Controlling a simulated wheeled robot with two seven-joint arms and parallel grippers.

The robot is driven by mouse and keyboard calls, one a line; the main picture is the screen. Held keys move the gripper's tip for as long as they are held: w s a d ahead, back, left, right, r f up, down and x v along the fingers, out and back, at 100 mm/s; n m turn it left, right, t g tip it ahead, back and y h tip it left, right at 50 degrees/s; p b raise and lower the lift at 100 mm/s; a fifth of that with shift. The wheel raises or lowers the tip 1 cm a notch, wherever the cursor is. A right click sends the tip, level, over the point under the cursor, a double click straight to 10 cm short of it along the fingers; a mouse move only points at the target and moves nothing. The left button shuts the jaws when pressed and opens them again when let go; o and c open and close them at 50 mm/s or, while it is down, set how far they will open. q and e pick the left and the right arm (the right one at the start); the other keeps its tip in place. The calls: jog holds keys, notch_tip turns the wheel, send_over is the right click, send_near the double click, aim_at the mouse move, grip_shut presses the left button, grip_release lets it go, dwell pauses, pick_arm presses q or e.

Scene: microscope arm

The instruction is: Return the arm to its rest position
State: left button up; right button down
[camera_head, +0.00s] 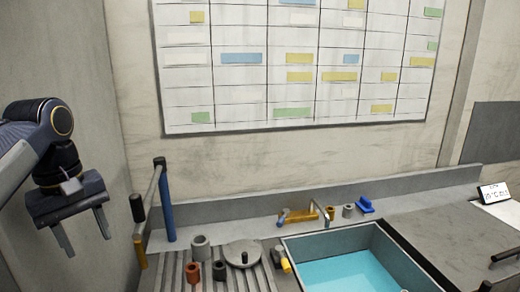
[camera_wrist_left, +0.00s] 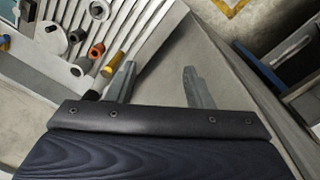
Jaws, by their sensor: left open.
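A jointed arm stands at the left end of the counter in the head view. It has a blue post (camera_head: 167,207), a grey bar (camera_head: 152,187) leaning down toward the front left, a black grip (camera_head: 138,207) and an orange tip (camera_head: 140,253). My left gripper (camera_head: 84,236) is open and empty, to the left of the black grip in the picture and apart from it. In the left wrist view its spread fingers (camera_wrist_left: 157,85) have nothing between them. A yellow-orange cylinder (camera_wrist_left: 115,65) shows just beyond the left finger; I cannot tell whether it is the tip. My right gripper is not visible.
A ribbed drainboard (camera_head: 170,272) holds small cups and a grey disc (camera_head: 242,254). A sink (camera_head: 360,262) with blue water lies to the right, with a tap (camera_head: 320,208) behind it. A wall (camera_head: 60,80) stands close behind my left arm.

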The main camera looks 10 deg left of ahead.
pick_arm(q)
jog(key=s+d+f+m+t+h+b, duration=0.1)
jog(key=s+d+f+m, duration=0.3)
jog(key=f, duration=0.8)
jog(key=s+d+f+m+t+h+b, duration=0.2)
jog(key=s+d+f+m+t, duration=0.2)
jog(key=s+d+f, duration=0.4)
jog(key=d+f+m, duration=0.1)
jog(key=d+f, duration=0.3)
jog(key=shift+f+b, duration=0.15)
jog(key=shift+b, duration=0.15)
jog(key=shift+d, duration=0.1)
dwell(0.6)
